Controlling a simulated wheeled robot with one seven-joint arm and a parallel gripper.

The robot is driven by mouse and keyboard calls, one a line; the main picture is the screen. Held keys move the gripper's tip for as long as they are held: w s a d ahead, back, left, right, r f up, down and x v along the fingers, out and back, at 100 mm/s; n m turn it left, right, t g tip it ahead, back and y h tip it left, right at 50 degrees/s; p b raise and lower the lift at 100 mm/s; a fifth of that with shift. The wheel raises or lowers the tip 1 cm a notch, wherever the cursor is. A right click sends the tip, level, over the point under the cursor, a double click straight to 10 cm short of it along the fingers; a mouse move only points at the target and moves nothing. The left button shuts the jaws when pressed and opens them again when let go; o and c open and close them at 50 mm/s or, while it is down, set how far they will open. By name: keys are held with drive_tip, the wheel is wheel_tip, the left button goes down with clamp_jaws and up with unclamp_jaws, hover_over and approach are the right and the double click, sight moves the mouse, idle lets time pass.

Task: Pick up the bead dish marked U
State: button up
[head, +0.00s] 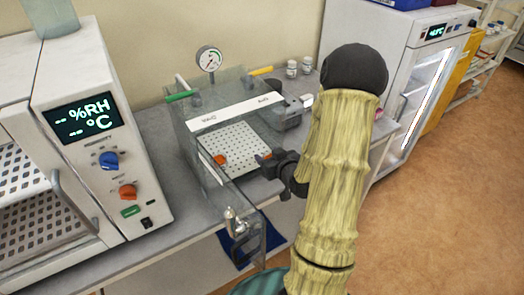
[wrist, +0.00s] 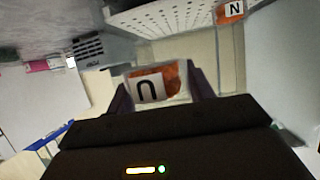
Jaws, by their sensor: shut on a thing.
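The bead dish marked U (wrist: 150,86) is a small clear dish of orange beads with a white label, its letter upside down in the wrist view. My gripper (wrist: 161,88) is shut on it, with one dark finger on each side. In the head view my gripper (head: 268,166) is at the front right of a clear chamber's white perforated shelf (head: 240,145). The held dish is mostly hidden there. A second dish (head: 220,160), with orange beads, sits at the shelf's left; in the wrist view a dish marked N (wrist: 231,11) is at the upper right.
The clear-walled chamber (head: 207,121) surrounds the shelf, with its clear door (head: 247,225) swung out at the front. A pressure gauge (head: 208,59) stands behind. A humidity oven (head: 110,150) is at left and a glass-door fridge (head: 400,90) at right. Open floor lies at right.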

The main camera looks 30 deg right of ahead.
drive_tip(key=s+p, duration=0.2)
drive_tip(key=shift+s+r+p, duration=0.2)
drive_tip(key=shift+s+p, duration=0.1)
drive_tip(key=s+p, duration=0.1)
drive_tip(key=p, duration=0.5)
drive_tip(key=shift+s+d+r, duration=0.15)
drive_tip(key=shift+d, duration=0.05)
drive_tip(key=p, duration=0.1)
drive_tip(key=s+p, duration=0.1)
drive_tip(key=p, duration=0.1)
drive_tip(key=shift+s+a+f, duration=0.1)
drive_tip(key=shift+s+f, duration=0.15)
drive_tip(key=shift+f, duration=0.1)
